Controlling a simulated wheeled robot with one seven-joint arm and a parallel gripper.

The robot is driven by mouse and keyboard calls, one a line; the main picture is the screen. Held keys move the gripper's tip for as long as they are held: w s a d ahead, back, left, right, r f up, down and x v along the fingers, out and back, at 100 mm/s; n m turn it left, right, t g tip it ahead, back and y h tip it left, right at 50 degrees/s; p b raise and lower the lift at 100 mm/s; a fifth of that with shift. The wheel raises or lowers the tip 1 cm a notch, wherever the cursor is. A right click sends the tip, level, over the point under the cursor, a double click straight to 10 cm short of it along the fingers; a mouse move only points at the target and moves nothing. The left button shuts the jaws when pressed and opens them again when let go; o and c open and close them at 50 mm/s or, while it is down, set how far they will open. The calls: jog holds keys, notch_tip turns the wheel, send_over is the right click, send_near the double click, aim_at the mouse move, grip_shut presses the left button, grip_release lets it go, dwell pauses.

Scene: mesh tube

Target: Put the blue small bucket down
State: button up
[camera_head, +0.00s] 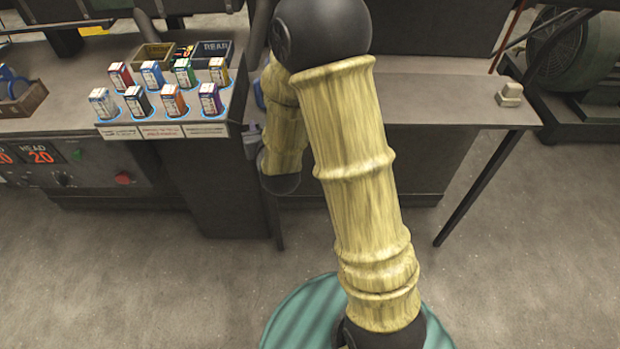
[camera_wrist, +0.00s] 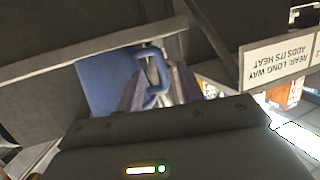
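The blue small bucket (camera_wrist: 105,82) shows in the wrist view just beyond my gripper, tilted in the picture, with its loop handle toward me. My gripper (camera_wrist: 158,92) has one finger on each side of the handle and appears shut on it. In the head view my gripper (camera_head: 251,142) is mostly hidden behind my arm, by the counter's front edge. The bucket is almost wholly hidden there. What lies under the bucket cannot be made out.
A grey counter (camera_head: 430,98) runs across the back, with bare room at right and a small pale block (camera_head: 509,94). A rack (camera_head: 165,118) of several small boxes stands left of my arm. A brown tray (camera_head: 22,100) sits at far left, and machinery (camera_head: 580,60) at right.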

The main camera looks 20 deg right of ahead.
jog(key=s+d+g, duration=0.3)
jog(key=s+g, duration=0.3)
jog(key=s, duration=0.4)
jog(key=s+d+f+g, duration=0.1)
jog(key=s+d+g, duration=0.1)
jog(key=s+g, duration=0.4)
jog(key=s, duration=0.5)
jog(key=shift+d+f+n+y, duration=0.2)
jog(key=shift+d+n+y, duration=0.2)
